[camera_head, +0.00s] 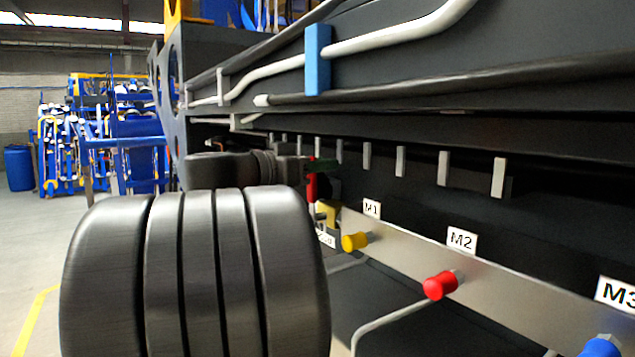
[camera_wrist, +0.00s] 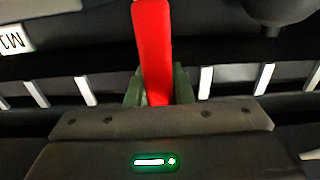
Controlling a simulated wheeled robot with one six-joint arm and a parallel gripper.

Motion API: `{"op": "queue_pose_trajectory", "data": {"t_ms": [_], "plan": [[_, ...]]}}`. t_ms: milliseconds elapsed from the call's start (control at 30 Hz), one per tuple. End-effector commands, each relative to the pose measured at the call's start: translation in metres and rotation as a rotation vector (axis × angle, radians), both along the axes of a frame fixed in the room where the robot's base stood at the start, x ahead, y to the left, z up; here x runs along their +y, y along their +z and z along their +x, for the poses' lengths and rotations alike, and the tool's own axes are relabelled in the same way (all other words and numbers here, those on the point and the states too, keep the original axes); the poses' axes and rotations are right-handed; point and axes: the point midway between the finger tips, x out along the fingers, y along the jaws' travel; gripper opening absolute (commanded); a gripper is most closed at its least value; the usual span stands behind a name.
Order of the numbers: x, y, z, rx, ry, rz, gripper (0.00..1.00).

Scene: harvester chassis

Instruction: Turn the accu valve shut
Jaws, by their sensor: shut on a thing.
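The accu valve's red handle (camera_head: 312,187) shows in the head view just left of the M1 label, partly hidden by my arm. A yellow part (camera_head: 328,213) sits below it, with a partly covered label (camera_head: 326,238). My gripper (camera_head: 316,165) is at the upper part of the handle. In the wrist view the red handle (camera_wrist: 153,45) stands between the green fingers of my gripper (camera_wrist: 158,88), which is shut on it. The handle is nearly upright there, leaning slightly. The valve body is not clear in the wrist view.
Along the metal rail sit a yellow cap (camera_head: 355,241) by M1, a red cap (camera_head: 439,285) by M2 and a blue cap (camera_head: 600,347) by M3. Pipes and hoses (camera_head: 400,35) run above. The floor to the left is open.

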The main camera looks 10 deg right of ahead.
Motion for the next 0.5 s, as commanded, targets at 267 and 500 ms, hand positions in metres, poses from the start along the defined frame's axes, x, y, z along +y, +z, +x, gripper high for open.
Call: {"op": "queue_pose_trajectory", "data": {"t_ms": [267,500], "plan": [[-0.0010,0.0001,-0.0031,-0.025,0.000,0.009,0.00],[-0.0011,0.0002,-0.0032,-0.025,-0.001,0.010,0.25]]}}
